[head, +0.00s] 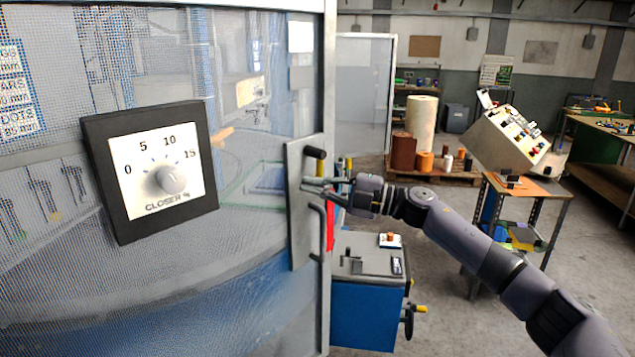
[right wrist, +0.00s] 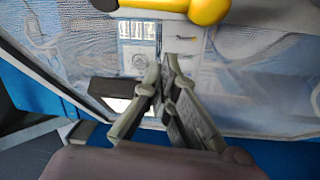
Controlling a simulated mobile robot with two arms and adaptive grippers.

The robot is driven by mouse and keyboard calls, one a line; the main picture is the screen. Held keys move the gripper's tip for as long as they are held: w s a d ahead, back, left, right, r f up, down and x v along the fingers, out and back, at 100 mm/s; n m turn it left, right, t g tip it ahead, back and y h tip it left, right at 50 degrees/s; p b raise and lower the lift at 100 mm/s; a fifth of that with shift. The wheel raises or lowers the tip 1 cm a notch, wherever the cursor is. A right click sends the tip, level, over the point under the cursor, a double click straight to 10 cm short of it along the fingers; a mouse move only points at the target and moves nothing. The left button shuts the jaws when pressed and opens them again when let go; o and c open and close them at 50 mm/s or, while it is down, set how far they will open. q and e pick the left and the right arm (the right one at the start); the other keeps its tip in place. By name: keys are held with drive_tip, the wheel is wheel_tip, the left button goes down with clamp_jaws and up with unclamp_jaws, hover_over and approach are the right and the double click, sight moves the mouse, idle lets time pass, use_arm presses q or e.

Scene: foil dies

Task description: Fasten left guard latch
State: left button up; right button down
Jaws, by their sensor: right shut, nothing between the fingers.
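The left guard is a large mesh panel (head: 250,240) filling the left of the head view. A pale latch plate (head: 296,240) sits at its right edge. A lever with a black knob (head: 315,153) sticks out from the plate's upper part, and a dark bar handle (head: 318,225) runs below it. My right gripper (head: 312,186) is shut and empty, just below the black knob, in front of the plate. I cannot tell whether it touches the lever. In the right wrist view its fingers (right wrist: 166,72) are together, below a yellow rounded part (right wrist: 208,10). My left gripper is out of view.
A black dial box (head: 150,168) hangs on the guard. A blue cabinet (head: 365,312) with controls stands below my right arm. A tilted control box (head: 507,137) is above a small table (head: 530,185) to the right. Open floor (head: 445,290) lies between cabinet and table.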

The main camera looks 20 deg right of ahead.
use_arm(q)
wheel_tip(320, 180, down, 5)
drive_tip(key=b, duration=0.4)
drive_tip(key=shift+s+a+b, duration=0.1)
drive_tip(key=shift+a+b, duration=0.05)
drive_tip(key=shift+b, duration=0.15)
use_arm(e)
drive_tip(key=r+v, duration=0.1)
drive_tip(key=v, duration=0.9)
drive_tip(key=shift+f, duration=0.15)
